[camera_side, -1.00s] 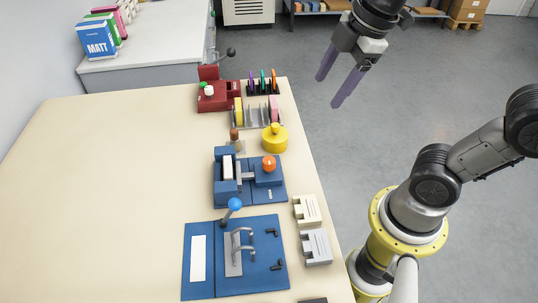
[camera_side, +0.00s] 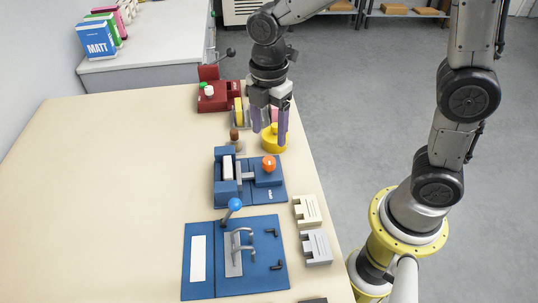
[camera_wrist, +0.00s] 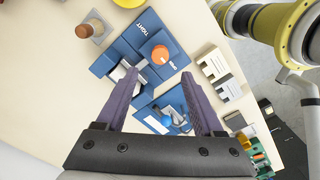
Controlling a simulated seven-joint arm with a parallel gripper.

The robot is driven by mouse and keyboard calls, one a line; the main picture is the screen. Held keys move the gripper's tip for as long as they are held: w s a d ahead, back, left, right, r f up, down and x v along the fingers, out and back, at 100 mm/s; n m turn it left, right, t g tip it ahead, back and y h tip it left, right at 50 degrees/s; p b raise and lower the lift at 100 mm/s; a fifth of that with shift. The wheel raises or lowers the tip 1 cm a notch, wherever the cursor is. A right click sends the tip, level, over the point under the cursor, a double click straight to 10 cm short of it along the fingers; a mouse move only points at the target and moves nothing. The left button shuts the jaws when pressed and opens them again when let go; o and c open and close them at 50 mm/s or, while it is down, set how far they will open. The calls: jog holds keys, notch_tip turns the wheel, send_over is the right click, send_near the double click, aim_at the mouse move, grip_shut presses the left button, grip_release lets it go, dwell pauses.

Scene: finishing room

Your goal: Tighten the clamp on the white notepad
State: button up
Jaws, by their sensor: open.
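The clamp (camera_side: 225,192) is a blue vise on a blue base. A white notepad (camera_side: 228,167) stands upright between its jaws. An orange ball knob (camera_side: 269,163) sits on its right block. In the wrist view the knob (camera_wrist: 160,54) shows beside white lettering, one word reading "TIGHT". My gripper (camera_side: 269,136) is open and empty, fingers pointing down. In the side view it appears over the yellow round pot, behind the clamp. In the wrist view the knob lies just beyond and between the fingertips (camera_wrist: 158,74).
A yellow pot (camera_side: 274,140) and a brown-handled stamp (camera_side: 234,135) stand behind the clamp. A blue plate (camera_side: 262,240) with a blue-ball lever (camera_side: 235,205) lies in front. Cream (camera_side: 307,210) and grey (camera_side: 316,246) blocks line the right edge. A red device (camera_side: 215,97) stands farther back. The table's left is clear.

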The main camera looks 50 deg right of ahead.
aim_at(269, 160)
notch_tip(269, 160, down, 9)
jog(key=shift+r, duration=0.1)
jog(key=shift+c, duration=0.2)
grip_shut()
dwell(0.3)
